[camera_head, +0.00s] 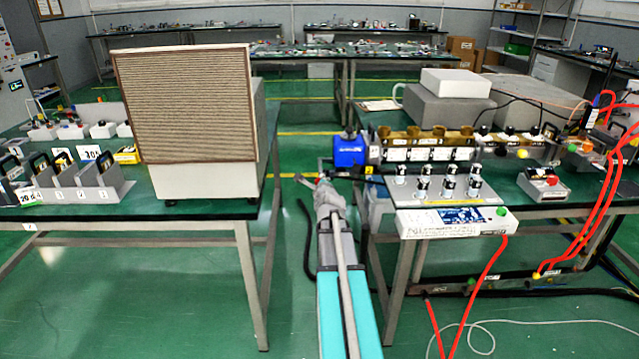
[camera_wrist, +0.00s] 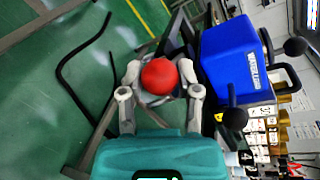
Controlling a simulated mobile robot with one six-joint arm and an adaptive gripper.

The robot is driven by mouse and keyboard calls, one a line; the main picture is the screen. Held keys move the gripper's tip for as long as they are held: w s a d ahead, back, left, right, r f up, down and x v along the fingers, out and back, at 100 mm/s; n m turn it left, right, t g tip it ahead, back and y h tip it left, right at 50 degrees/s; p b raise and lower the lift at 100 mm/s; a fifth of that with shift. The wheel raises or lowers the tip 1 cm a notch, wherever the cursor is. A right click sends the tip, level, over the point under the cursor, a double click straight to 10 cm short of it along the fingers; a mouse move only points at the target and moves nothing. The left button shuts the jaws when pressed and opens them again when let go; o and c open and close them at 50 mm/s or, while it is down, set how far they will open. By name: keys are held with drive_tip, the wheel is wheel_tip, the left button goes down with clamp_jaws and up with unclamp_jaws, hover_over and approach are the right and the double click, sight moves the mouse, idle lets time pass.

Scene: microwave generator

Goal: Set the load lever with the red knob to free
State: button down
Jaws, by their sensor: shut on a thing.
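The load lever's round red knob (camera_wrist: 159,77) shows in the middle of the wrist view, between the two fingers of my gripper (camera_wrist: 160,92). My gripper is shut on the knob, with a grey finger on each side. In the head view my gripper (camera_head: 325,187) is at the end of my arm, in the gap between the two tables, and a bit of red shows at its tip. The lever's shaft is mostly hidden behind the knob and fingers. A blue box (camera_wrist: 238,62) stands just right of the gripper in the wrist view; it also shows in the head view (camera_head: 350,150).
A black-knobbed handle (camera_wrist: 234,118) sticks out close to my right finger. A large grille-fronted box (camera_head: 188,105) stands on the left table. Glass-topped parts and a white panel (camera_head: 455,222) sit on the right table. Red cables (camera_head: 605,190) hang at the right.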

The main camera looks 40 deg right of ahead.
drive_tip(key=shift+c, duration=1.5)
unclamp_jaws()
drive_tip(key=shift+w, duration=0.15)
